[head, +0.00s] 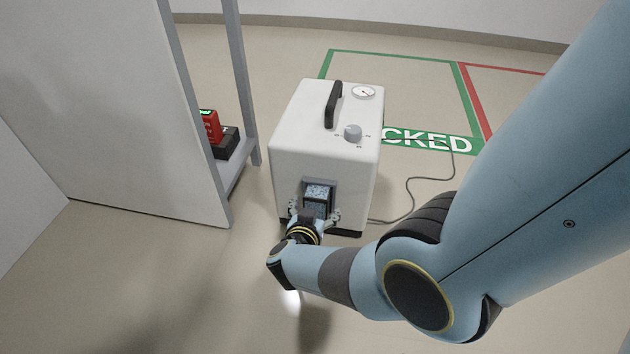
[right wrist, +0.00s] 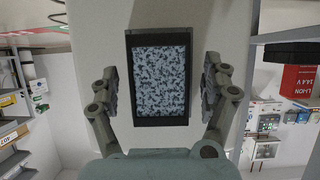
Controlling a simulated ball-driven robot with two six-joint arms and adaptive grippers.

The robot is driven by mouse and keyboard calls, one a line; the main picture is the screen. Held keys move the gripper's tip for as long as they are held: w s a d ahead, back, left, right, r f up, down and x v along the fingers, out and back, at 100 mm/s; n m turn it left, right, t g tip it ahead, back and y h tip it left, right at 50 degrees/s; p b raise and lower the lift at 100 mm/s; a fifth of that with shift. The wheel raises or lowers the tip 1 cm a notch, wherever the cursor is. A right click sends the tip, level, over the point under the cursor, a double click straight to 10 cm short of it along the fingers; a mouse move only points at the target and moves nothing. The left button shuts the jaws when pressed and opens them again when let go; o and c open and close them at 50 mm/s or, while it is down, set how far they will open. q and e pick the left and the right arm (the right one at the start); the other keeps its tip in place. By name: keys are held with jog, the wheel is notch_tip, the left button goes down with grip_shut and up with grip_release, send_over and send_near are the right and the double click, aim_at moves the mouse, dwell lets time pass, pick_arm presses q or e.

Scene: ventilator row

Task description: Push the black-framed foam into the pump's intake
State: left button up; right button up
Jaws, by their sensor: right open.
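The pump (head: 318,150) is a white box with a black handle, a dial and a gauge on top, standing on the floor. The foam (head: 318,193), speckled grey-blue in a black frame, sits at the intake (head: 305,187) low on its front face. In the right wrist view the foam (right wrist: 161,82) fills most of the dark rectangular opening (right wrist: 129,45); I cannot tell how deep it sits. My right gripper (head: 315,214) is in front of it, open, with its fingertips (right wrist: 160,85) to either side of the frame and apart from it. My left gripper is not in view.
A grey shelf frame (head: 246,85) with a red and black battery (head: 212,127) stands left of the pump, beside a white panel (head: 150,130). A grey cable (head: 408,195) lies on the floor to the right. Green floor marking (head: 430,141) lies behind it.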

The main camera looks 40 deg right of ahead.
notch_tip(320, 180, up, 10)
jog(key=shift+f, duration=0.1)
dwell(0.4)
